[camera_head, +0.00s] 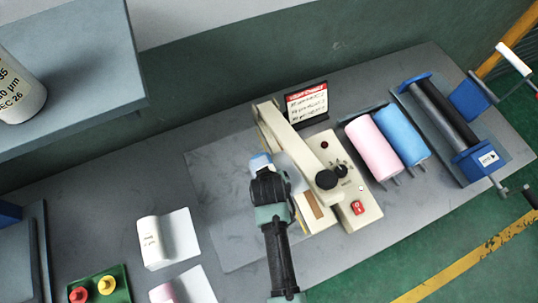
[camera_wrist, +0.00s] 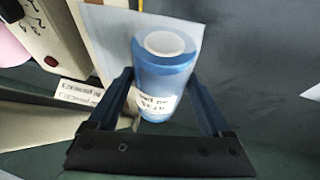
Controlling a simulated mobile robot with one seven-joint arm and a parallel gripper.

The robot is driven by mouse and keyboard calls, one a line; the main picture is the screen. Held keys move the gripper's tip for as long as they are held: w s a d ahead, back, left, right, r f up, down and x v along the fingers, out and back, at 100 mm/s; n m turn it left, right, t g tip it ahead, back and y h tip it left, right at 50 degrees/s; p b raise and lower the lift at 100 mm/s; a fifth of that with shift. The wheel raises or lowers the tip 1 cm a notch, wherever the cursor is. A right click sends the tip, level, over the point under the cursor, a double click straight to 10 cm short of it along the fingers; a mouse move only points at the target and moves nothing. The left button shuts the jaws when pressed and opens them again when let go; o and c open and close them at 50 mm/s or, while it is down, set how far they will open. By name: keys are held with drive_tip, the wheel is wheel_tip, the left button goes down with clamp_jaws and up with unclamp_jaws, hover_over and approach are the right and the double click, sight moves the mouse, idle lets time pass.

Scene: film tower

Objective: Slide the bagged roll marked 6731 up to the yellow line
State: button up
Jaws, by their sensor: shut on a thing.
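The blue roll (camera_wrist: 165,75) stands between my gripper's (camera_wrist: 163,85) two fingers, which are shut on it. A pale clear bag (camera_wrist: 110,35) spreads beside and behind it. Its white label (camera_wrist: 155,105) is partly readable; I cannot make out the number for sure. In the head view my gripper (camera_head: 262,168) is at the left side of the cream sealer (camera_head: 345,190), with the bagged roll's blue end (camera_head: 259,160) showing; the rest is hidden by my wrist. A short yellow strip (camera_head: 293,211) shows at the sealer's near edge, partly covered by my gripper.
The sealer's long arm (camera_head: 295,140) runs close beside my gripper. Pink (camera_head: 372,148) and blue (camera_head: 402,137) rolls lie to the right. Two bagged rolls, white (camera_head: 152,241) and pink (camera_head: 163,293), lie at the left near a green tray (camera_head: 112,288). A sign (camera_head: 307,103) stands behind.

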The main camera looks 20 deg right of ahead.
drive_tip(key=shift+w, duration=0.2)
drive_tip(key=o, duration=1.5)
drive_tip(key=shift+r, duration=0.1)
